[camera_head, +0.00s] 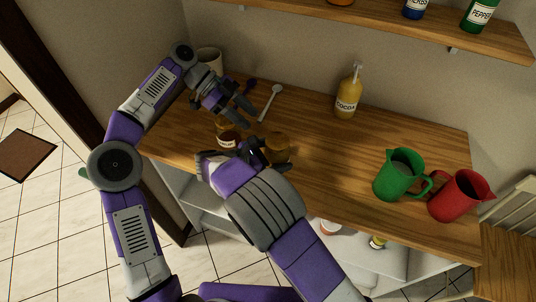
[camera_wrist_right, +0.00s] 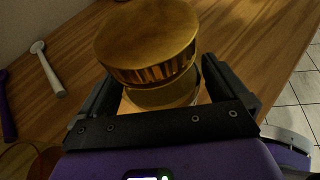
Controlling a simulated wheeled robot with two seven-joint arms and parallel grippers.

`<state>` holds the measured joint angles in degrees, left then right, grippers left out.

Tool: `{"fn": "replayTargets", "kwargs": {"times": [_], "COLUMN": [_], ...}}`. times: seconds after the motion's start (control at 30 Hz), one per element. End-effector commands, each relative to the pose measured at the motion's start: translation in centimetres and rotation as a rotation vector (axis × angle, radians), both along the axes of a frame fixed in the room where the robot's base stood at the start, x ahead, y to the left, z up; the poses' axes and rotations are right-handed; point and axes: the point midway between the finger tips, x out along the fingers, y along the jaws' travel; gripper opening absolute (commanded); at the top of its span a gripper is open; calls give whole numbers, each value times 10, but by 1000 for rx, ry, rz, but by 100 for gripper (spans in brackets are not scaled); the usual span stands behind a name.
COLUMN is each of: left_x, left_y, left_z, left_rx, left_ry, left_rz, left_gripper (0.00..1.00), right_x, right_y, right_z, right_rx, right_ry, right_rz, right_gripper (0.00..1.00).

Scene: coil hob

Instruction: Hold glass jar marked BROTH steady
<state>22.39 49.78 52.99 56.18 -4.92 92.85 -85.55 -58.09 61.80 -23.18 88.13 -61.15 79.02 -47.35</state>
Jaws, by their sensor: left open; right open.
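A glass jar with a gold lid (camera_head: 278,146) stands near the counter's front edge in the head view. In the right wrist view the gold-lidded jar (camera_wrist_right: 150,45) sits between the fingers of my right gripper (camera_wrist_right: 168,98), which is open around it. My right gripper (camera_head: 258,152) partly hides it in the head view. My left gripper is open above and beside that jar. The label is too small to read surely, so I cannot tell which jar is BROTH.
A white spoon (camera_head: 270,103) and a purple spoon (camera_head: 248,86) lie behind the jars. A white mug (camera_head: 210,58) is at the back left. A COCOA bottle (camera_head: 347,95), a green jug (camera_head: 397,177) and a red jug (camera_head: 459,196) stand right. The middle counter is clear.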

Motion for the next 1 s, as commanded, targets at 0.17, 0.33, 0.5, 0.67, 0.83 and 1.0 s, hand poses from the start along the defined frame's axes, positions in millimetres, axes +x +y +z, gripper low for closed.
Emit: {"fn": "replayTargets", "kwargs": {"times": [0.17, 0.33, 0.5, 0.67, 0.83, 1.0], "left_x": [0, 0, 0, 0, 0, 0], "left_y": [0, 0, 0, 0, 0, 0], "left_z": [0, 0, 0, 0, 0, 0], "left_rx": [0, 0, 0, 0, 0, 0], "left_ry": [0, 0, 0, 0, 0, 0], "left_rz": [0, 0, 0, 0, 0, 0], "left_gripper": [43, 43, 43, 43, 43, 43], "right_x": [0, 0, 0, 0, 0, 0], "right_y": [-1, -1, 0, 0, 0, 0], "right_z": [0, 0, 0, 0, 0, 0], "right_rx": [0, 0, 0, 1, 1, 1], "right_ry": [-1, 0, 0, 0, 0, 0], "right_rz": [0, -1, -1, -1, -1, -1], "right_gripper": [100, 82, 56, 34, 34, 34]}}
